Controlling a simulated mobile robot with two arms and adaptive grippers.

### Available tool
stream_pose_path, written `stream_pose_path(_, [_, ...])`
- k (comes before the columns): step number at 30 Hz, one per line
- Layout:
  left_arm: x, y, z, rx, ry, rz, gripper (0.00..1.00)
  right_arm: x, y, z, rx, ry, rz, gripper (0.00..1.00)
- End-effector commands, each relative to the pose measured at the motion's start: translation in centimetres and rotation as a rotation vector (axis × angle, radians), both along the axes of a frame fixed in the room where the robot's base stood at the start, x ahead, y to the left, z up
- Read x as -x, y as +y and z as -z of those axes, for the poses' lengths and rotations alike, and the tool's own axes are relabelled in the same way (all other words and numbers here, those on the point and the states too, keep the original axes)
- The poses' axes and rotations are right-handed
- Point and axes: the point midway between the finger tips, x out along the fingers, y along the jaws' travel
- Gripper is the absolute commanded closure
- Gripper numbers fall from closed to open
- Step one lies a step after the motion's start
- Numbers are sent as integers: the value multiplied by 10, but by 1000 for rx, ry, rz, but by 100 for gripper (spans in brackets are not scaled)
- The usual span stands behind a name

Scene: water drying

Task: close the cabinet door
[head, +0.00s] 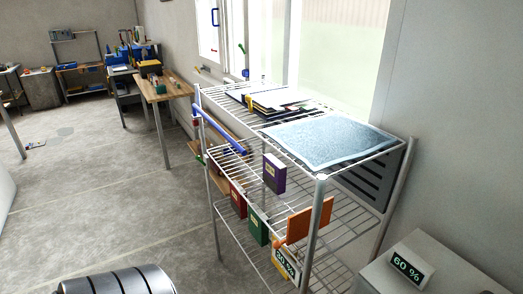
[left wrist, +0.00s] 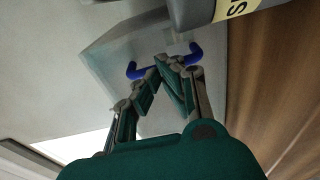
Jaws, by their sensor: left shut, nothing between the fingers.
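In the left wrist view, my left gripper (left wrist: 160,64) has its green and grey fingers drawn together at the tips, with nothing held. A blue bar handle (left wrist: 193,50) shows just beyond the fingertips, partly hidden by them. A pale panel (left wrist: 110,48) lies behind the handle; it may be the cabinet door, but its hinge and how far it stands open cannot be told. Whether the fingertips touch the handle is unclear. Neither gripper shows in the head view.
A wire rack (head: 345,240) holding boxes and flat items stands in the head view. A pale surface at lower right carries a "60 %" display (head: 408,266). A wooden table (head: 166,88) stands farther back. The floor (head: 90,200) left of the rack is clear.

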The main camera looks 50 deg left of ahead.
Motion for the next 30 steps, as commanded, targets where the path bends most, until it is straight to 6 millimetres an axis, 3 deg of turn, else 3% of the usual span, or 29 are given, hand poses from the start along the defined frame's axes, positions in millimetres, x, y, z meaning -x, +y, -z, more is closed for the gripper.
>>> stream_pose_path(6, [0, 0, 0, 0, 0, 0, 100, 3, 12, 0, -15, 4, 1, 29])
stream_pose_path(11, [7, 0, 1, -1, 2, 1, 100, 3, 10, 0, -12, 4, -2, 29])
stream_pose_path(24, [93, 5, 0, 0, 4, 2, 100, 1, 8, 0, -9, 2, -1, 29])
stream_pose_path(30, [116, 7, -1, -1, 0, 1, 100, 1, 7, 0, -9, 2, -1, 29])
